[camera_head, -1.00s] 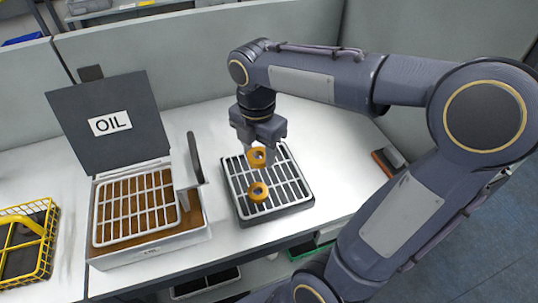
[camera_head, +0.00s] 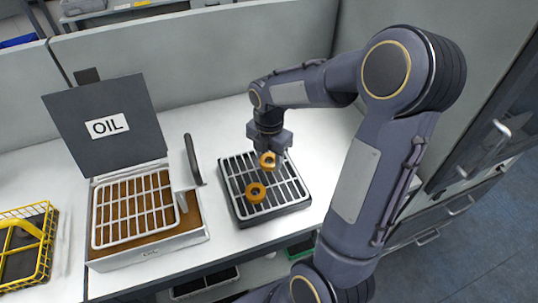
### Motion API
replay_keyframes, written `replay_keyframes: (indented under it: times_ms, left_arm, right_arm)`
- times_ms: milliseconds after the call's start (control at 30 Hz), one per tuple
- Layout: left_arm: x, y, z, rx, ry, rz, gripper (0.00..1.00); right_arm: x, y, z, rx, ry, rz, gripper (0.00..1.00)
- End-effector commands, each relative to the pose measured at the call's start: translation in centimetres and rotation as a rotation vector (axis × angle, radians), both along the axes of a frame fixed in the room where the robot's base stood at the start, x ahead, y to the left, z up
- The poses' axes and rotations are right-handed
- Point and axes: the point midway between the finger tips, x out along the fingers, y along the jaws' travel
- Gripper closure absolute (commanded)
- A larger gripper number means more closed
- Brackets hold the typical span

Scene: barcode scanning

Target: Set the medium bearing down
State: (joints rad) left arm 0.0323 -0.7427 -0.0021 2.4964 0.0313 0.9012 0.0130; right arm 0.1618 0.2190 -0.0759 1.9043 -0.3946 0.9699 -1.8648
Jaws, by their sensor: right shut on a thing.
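My right gripper (camera_head: 269,152) comes down over the far part of a grey slatted rack (camera_head: 297,190). It is shut on an orange ring, the medium bearing (camera_head: 267,161), which is held tilted at or just above the slats. I cannot tell whether it touches them. A second orange ring (camera_head: 255,192) lies on the rack, nearer the front and slightly left. My left gripper does not show.
A box labelled OIL (camera_head: 150,253), its dark lid (camera_head: 105,150) open, holds brown liquid under a white grid. A yellow wire basket (camera_head: 45,262) stands at far left. White table is clear behind the rack.

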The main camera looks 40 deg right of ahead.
Motion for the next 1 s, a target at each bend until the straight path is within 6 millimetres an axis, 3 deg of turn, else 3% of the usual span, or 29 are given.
replay_keyframes:
  times_ms: [233,267,400,800,1000]
  left_arm:
    - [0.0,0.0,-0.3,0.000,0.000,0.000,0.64]
    - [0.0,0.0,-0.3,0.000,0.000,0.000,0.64]
    - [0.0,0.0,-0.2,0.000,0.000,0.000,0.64]
    - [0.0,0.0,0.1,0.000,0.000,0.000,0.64]
    - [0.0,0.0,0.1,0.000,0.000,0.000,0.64]
  right_arm:
    - [0.0,0.0,-0.4,0.000,0.000,0.000,0.84]
    - [0.0,0.0,-0.3,0.000,0.000,0.000,0.52]
    - [0.0,0.0,-0.2,0.000,0.000,0.000,0.33]
    - [0.1,0.0,0.6,0.000,-0.002,0.000,0.32]
    - [0.1,0.0,4.3,-0.002,-0.007,-0.001,0.32]
